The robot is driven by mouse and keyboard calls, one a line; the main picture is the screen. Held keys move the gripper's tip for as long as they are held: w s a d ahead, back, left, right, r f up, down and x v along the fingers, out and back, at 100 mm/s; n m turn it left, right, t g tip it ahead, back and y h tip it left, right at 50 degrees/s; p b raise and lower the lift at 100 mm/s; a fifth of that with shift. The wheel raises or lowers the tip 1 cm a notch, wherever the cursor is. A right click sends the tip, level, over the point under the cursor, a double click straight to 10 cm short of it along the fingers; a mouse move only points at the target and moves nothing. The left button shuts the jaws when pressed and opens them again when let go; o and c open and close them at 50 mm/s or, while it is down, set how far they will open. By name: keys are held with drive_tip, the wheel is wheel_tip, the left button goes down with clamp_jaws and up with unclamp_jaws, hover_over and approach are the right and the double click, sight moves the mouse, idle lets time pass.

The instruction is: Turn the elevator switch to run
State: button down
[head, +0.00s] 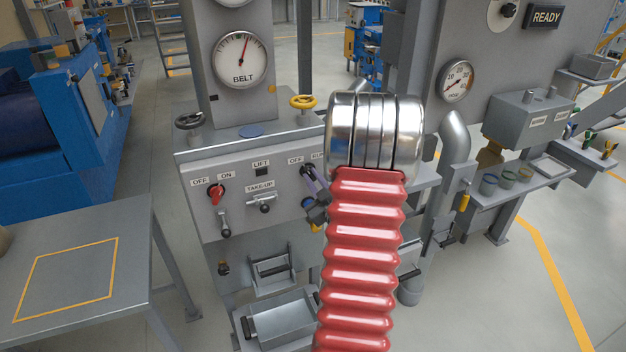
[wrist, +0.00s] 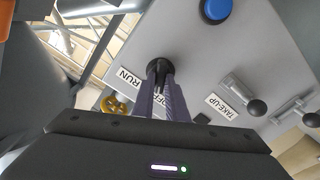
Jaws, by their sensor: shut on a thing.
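The elevator switch (head: 305,169) is a black knob on the sloped grey panel, with an OFF label (head: 295,160) to its left and a RUN label, partly hidden by my arm, to its right. My gripper (head: 311,178) has its purple fingers on this knob. In the wrist view, my gripper (wrist: 159,72) is shut on the black switch (wrist: 156,65), with the RUN label (wrist: 130,77) to the left and the OFF label half hidden behind the fingers. The fingers cover the knob's front, so its pointing direction cannot be told.
A red OFF/ON switch (head: 216,193), the take-up lever (head: 264,207) and a blue button (wrist: 215,11) are on the same panel. A yellow handwheel (head: 303,102) stands above it. A grey tray (head: 285,316) lies below. A bare table (head: 130,218) stands at left.

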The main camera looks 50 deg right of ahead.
drive_tip(key=shift+a, duration=0.1)
idle(0.3)
drive_tip(key=m, duration=1.1)
drive_tip(key=shift+s+f+m, duration=0.1)
drive_tip(key=shift+f+m, duration=0.05)
drive_tip(key=shift+m, duration=0.25)
idle(0.3)
drive_tip(key=c, duration=1.8)
unclamp_jaws()
drive_tip(key=shift+d, duration=0.25)
drive_tip(key=shift+o, duration=0.2)
drive_tip(key=shift+s+a, duration=0.1)
drive_tip(key=shift+s, duration=0.05)
